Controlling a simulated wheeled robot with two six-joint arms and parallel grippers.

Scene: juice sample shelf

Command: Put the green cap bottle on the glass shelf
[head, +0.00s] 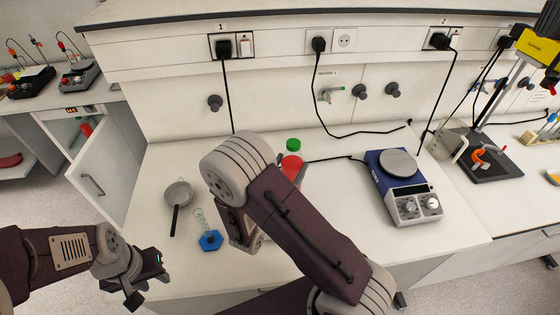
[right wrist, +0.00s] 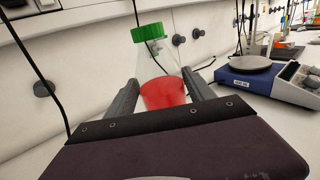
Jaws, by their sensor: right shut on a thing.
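The green cap bottle (head: 292,164) is clear, with red liquid and a green screw cap; my right arm hides its lower part in the head view. In the right wrist view the bottle (right wrist: 163,88) stands between the two fingers of my right gripper (right wrist: 160,92), which is shut on it with the cap above the fingers. I cannot tell whether its base touches the bench. My left gripper (head: 146,282) is at the lower left, apart from the bottle, by the bench's front edge; its finger gap is unclear. I cannot make out a glass shelf.
A blue stirrer hotplate (head: 400,185) stands right of the bottle. A small pan (head: 178,194) and a blue-based wire holder (head: 209,240) lie to the left. Black cables hang from wall sockets behind. A cabinet door (head: 100,180) stands open at left.

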